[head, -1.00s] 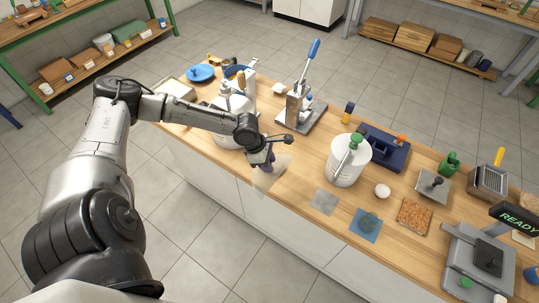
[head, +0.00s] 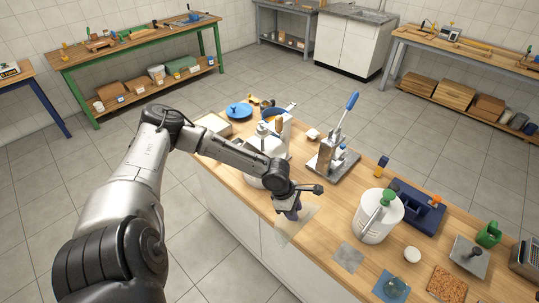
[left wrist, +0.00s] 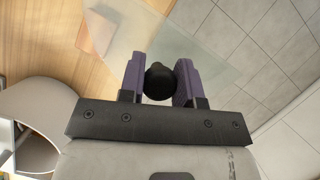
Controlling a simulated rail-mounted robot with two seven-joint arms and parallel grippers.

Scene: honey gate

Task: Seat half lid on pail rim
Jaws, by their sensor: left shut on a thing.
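My left gripper (head: 288,212) points down at the table's front edge. In the left wrist view its purple fingers (left wrist: 160,82) are shut on a black knob (left wrist: 158,78). The knob belongs to a clear, see-through half lid (left wrist: 195,35), which shows faintly in the head view (head: 298,228). The lid reaches out over the front edge; its height above the wood is hard to tell. My right gripper is not in view.
A white container with a green handle (head: 372,222) stands right of the gripper. A grey lever press (head: 330,162) stands at the back. A grey square (head: 348,257), a blue mat (head: 387,291) and a white round piece (head: 412,254) lie at the front right. Bare wood lies between.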

